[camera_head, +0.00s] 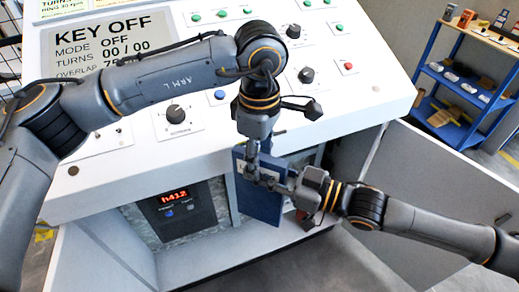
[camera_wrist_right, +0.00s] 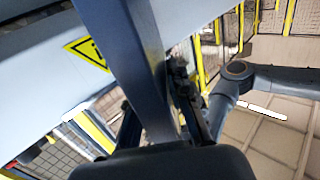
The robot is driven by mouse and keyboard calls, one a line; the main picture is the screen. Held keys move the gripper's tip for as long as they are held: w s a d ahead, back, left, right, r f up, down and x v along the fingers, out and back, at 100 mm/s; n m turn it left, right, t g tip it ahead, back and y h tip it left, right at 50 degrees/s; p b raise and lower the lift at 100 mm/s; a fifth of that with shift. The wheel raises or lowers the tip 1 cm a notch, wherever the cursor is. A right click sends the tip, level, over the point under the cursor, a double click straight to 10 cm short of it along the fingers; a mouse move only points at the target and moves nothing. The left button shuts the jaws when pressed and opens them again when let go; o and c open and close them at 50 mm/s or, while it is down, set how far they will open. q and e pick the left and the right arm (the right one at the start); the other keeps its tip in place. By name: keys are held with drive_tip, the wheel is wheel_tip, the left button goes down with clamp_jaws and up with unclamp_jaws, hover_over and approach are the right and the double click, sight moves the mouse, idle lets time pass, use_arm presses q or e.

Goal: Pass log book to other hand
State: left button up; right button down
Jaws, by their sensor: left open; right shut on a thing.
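The log book (camera_head: 259,204) is a flat blue book with a pale label, held upright in front of the console's lower front. It also shows edge-on in the right wrist view (camera_wrist_right: 128,40). My right gripper (camera_head: 268,180) comes in from the right and is shut on the book, one finger on each side of it in the wrist view (camera_wrist_right: 160,118). My left gripper (camera_head: 252,157) points down from above at the book's top edge, its fingers open. Its fingertips overlap the book in the picture; I cannot tell whether they touch it.
The white console (camera_head: 205,150) with knobs, buttons and a display (camera_head: 100,45) fills the middle. Below it are a dark unit with a red readout (camera_head: 181,208) and an open cabinet door (camera_head: 425,195). A blue shelf (camera_head: 455,85) with small items stands far right.

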use_arm(q)
clamp_jaws()
use_arm(e)
drive_tip(key=c, duration=1.2)
unclamp_jaws()
drive_tip(key=shift+o, duration=0.2)
